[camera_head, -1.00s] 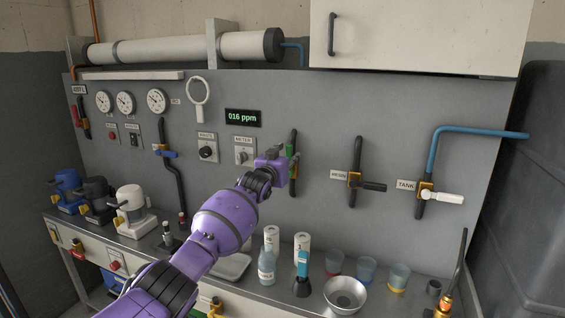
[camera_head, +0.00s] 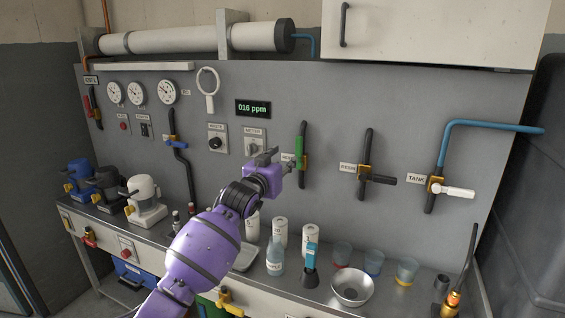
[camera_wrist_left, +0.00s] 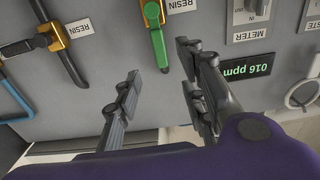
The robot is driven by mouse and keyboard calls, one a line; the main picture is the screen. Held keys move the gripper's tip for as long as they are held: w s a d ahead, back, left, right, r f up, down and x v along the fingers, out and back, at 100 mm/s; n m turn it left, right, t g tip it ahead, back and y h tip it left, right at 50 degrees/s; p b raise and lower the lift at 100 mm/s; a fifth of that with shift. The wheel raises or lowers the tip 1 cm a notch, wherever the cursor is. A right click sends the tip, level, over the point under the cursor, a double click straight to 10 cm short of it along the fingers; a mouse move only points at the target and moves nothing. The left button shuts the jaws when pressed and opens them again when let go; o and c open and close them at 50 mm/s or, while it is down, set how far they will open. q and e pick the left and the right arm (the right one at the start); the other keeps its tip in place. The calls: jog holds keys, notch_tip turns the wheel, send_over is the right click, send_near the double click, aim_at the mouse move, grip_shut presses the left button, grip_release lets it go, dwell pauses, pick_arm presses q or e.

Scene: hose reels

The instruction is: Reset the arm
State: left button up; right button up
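My left gripper (camera_head: 279,161) is at the end of the purple arm, in front of the grey panel in the head view. It is just left of the green valve handle (camera_head: 299,152), which stands upright along a black pipe. In the left wrist view, its two dark fingers are spread apart with nothing between them. The green handle (camera_wrist_left: 159,47) shows beyond the gap, apart from the fingers. My right gripper is not in view.
A black-handled RESIN valve (camera_head: 378,178) and a white-handled TANK valve (camera_head: 455,191) are to the right. The counter below holds a bottle (camera_head: 275,257), a metal bowl (camera_head: 351,287) and several cups. A display (camera_head: 253,108) reads 016 ppm.

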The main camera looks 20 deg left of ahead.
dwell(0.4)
pick_arm(q)
jog(key=s+d+f+m+g+h+p, duration=0.15)
jog(key=s+d+f, duration=0.25)
jog(key=s+f, duration=0.9)
jog(key=s+d+f+m+g, duration=0.2)
jog(key=s+d+f, duration=0.3)
jog(key=s+f, duration=0.85)
jog(key=s+f+n+g, duration=0.1)
jog(key=s+f+g, duration=0.1)
jog(key=s+f, duration=0.4)
jog(key=s+f+n+g+y+p, duration=0.1)
jog(key=s+f, duration=0.6)
jog(key=s, duration=0.9)
jog(key=s+d+f+n+g, duration=0.1)
jog(key=s+f+g, duration=0.2)
jog(key=s+f, duration=0.3)
jog(key=s, duration=0.5)
jog(key=shift+f+y, duration=0.25)
jog(key=shift+y, duration=0.1)
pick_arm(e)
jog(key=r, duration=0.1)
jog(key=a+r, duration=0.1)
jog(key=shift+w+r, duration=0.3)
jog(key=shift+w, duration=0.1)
